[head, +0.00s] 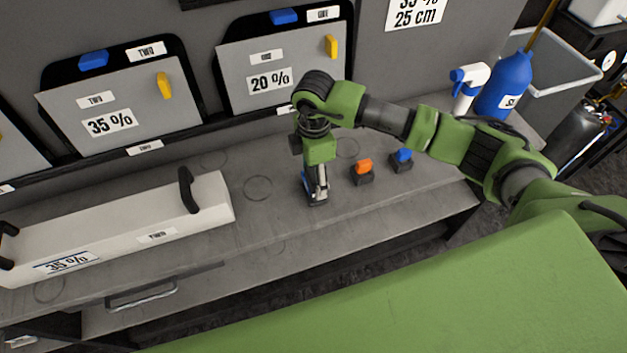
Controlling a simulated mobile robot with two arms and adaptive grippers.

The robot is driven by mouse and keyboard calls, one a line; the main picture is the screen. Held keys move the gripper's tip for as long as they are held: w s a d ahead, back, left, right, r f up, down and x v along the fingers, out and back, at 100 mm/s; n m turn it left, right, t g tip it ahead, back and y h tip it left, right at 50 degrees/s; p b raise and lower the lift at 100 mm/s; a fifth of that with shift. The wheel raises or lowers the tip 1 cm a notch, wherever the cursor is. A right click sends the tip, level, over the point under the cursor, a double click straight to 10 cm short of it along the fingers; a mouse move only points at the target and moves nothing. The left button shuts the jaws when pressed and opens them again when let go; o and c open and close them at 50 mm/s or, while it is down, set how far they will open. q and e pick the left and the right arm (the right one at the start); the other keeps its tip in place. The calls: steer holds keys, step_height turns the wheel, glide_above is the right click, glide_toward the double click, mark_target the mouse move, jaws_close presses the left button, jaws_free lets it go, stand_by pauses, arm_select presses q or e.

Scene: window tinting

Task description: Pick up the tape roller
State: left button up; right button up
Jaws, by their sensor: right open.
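My right gripper (317,188) points down over the grey bench, its arm coming in from the right. It is open. Its fingers are around or just beside a small item in a dark holder (317,203); a bit of blue shows at its left side. The gripper hides most of this item, so I cannot tell whether it is the tape roller or whether the fingers touch it. To its right stand an orange-topped tool (363,166) and a blue-topped tool (404,155), each in a small dark holder. My left gripper is not in view.
A long white box (120,228) with dark handles, marked 35 %, lies on the bench (258,215) at left. Grey panels marked 35 % (130,95) and 20 % (270,60) stand behind. A spray bottle (468,88) and blue bottle (505,88) stand at right.

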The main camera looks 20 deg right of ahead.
steer(key=c, duration=1.3)
steer(key=shift+r, duration=0.15)
